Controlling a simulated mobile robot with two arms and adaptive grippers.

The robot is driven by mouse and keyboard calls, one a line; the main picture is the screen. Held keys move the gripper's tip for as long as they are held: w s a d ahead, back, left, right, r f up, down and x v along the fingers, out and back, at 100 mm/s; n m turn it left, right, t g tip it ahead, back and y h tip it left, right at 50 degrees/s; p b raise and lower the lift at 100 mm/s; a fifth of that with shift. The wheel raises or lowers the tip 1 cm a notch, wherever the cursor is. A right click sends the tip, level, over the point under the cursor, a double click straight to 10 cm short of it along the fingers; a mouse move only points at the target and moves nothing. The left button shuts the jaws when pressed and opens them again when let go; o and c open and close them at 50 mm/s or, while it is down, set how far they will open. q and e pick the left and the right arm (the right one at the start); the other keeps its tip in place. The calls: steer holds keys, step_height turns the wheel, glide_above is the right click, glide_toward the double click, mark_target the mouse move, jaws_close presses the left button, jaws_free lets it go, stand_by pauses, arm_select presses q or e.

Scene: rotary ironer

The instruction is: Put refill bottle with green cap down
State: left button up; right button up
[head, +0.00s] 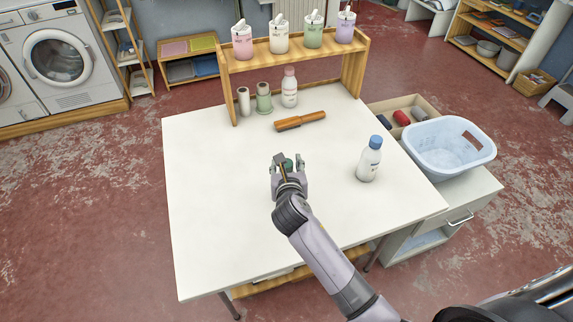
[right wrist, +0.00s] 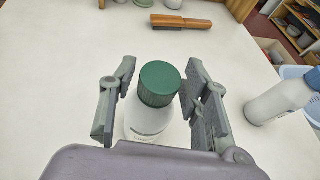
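The refill bottle with the green cap (right wrist: 160,84) is upright between the fingers of my right gripper (right wrist: 158,100). Its white body shows below the cap in the right wrist view, and its base is hidden by my gripper. The fingers are spread on either side, with a visible gap at the cap. In the head view my right gripper (head: 288,170) is over the middle of the white table (head: 225,225), and only a bit of green cap shows between its fingers. Whether the bottle's base touches the table cannot be seen. My left gripper is not in view.
A blue-capped bottle (head: 369,160) stands to the right. A blue basin (head: 445,150) is off the right edge. The table's left is clear.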

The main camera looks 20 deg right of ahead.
steer(key=shift+o, duration=0.2)
steer(key=shift+r, duration=0.1)
steer(key=shift+s+r, duration=0.1)
steer(key=v, duration=1.1)
steer(key=shift+s, duration=0.35)
steer(key=shift+r, duration=0.1)
